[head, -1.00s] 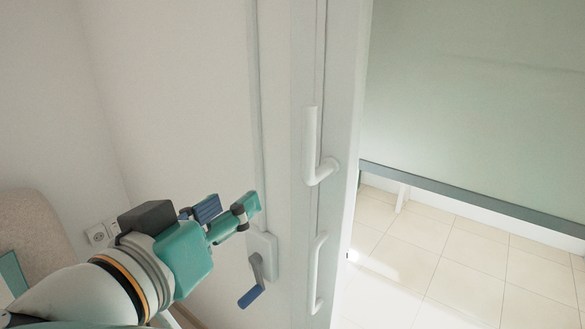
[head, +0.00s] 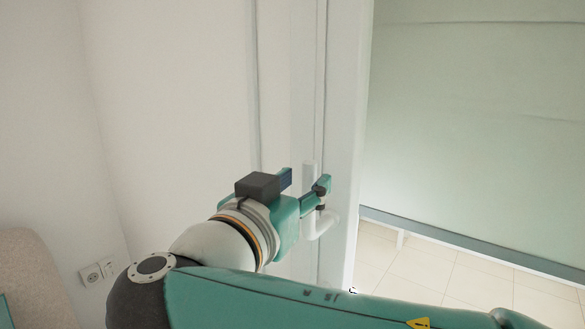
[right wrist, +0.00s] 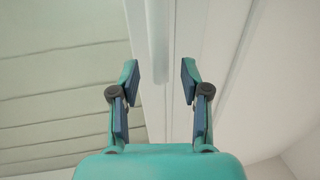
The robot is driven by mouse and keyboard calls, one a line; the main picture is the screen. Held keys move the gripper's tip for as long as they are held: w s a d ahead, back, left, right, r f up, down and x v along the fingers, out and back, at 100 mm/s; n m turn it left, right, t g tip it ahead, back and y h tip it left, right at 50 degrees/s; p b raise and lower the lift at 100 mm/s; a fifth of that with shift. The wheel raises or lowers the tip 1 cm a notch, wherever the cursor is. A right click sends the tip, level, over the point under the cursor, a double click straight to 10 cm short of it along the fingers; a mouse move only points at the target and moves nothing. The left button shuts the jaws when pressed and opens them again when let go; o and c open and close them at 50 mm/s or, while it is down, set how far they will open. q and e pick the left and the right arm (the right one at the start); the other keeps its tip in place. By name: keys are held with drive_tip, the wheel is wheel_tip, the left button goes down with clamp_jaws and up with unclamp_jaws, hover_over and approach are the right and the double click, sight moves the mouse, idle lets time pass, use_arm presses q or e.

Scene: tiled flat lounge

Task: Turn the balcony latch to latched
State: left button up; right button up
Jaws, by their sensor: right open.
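The balcony latch looks like the white L-shaped handle (head: 329,224) on the white door frame in the head view. Its bar points upward and its bend is at the bottom. My right gripper (head: 306,180) is open at the upright bar, with its fingers hiding part of it. In the right wrist view, the white bar (right wrist: 158,45) runs between the upper ends of the spread fingers (right wrist: 160,78). I cannot tell whether either finger touches it. My left gripper is not in view.
My right forearm crosses the bottom of the head view and hides the lower frame. A pale glass panel (head: 470,120) with a grey bottom rail stands right of the frame, above a tiled floor (head: 455,273). A wall socket (head: 92,274) and a beige seat back (head: 30,270) are at left.

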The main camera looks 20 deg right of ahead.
sight(306, 180)
drive_tip(key=shift+x, duration=1.65)
clamp_jaws()
